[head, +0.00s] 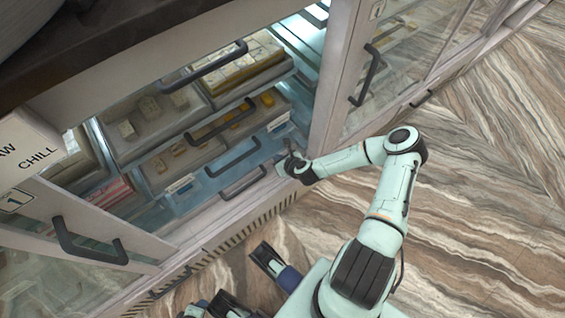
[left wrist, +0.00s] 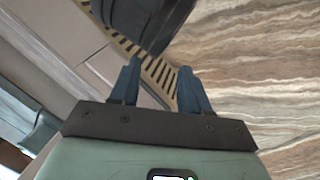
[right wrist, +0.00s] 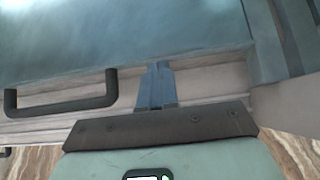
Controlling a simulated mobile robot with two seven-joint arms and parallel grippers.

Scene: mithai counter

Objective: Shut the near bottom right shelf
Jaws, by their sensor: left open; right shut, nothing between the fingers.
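The bottom shelf front with its black bar handle (head: 243,183) shows low in the open middle bay of the counter in the head view. My right gripper (head: 288,155) is at the right end of this bay, right of the handle. In the right wrist view its blue fingers (right wrist: 158,72) are together and empty, over the pale front beside a black handle (right wrist: 62,104); a bluish panel (right wrist: 130,35) lies beyond. Contact cannot be told. My left gripper (left wrist: 158,75) is open and empty in the left wrist view, over the vent strip and floor.
Higher shelves with sweets (head: 238,72) and black handles fill the bay. A label block (head: 28,152) is at left. A striped vent (head: 235,238) runs along the base. Striped floor (head: 480,200) at right is clear.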

